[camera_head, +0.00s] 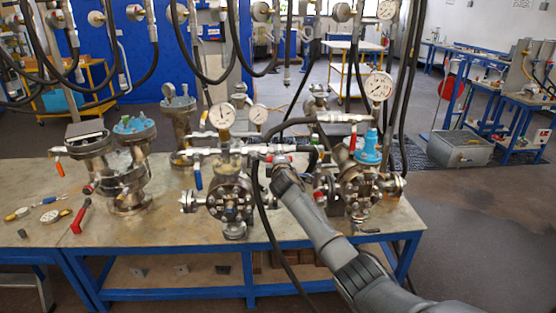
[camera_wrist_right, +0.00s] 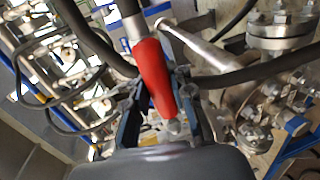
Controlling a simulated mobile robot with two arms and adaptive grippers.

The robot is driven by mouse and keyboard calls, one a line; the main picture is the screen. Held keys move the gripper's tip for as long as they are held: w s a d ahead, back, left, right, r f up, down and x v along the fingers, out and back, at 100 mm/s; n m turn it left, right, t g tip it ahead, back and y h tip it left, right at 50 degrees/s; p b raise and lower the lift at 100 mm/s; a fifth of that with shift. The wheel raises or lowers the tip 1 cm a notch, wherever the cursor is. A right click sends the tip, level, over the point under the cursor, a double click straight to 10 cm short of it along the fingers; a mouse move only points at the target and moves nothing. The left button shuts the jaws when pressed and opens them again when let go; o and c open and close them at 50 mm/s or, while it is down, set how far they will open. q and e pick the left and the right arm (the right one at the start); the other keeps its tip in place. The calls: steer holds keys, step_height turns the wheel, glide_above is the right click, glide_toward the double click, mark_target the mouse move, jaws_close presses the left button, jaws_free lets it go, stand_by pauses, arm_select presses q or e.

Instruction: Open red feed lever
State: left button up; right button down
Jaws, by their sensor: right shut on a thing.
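The red feed lever (camera_wrist_right: 153,72) shows large in the right wrist view, its sleeve running down between my fingers. My right gripper (camera_wrist_right: 162,112) is shut on it, with one dark finger on each side. In the head view, my right arm reaches in from the lower right, and the gripper (camera_head: 281,168) is at the pipework between two flanged vessels. A little red (camera_head: 268,158) shows beside it; most of the lever is hidden there. The middle vessel (camera_head: 231,200) stands left of the gripper and the right vessel (camera_head: 357,190) right of it. My left gripper is not in view.
Pressure gauges (camera_head: 221,116) and a taller gauge (camera_head: 378,86) rise above the vessels. Black hoses (camera_head: 262,215) hang close around my wrist. A blue lever (camera_head: 197,178) hangs at the middle vessel. A red-handled tool (camera_head: 80,215) lies on the left of the workbench (camera_head: 160,236).

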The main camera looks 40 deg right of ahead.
steer(key=shift+s+a+f, duration=0.1)
steer(key=shift+f, duration=0.25)
steer(key=c, duration=1.4)
jaws_free()
steer(key=shift+o, duration=1.3)
steer(key=shift+s+r, duration=0.1)
steer(key=shift+r, duration=0.35)
steer(key=shift+s+a, duration=0.1)
steer(key=v, duration=1.2)
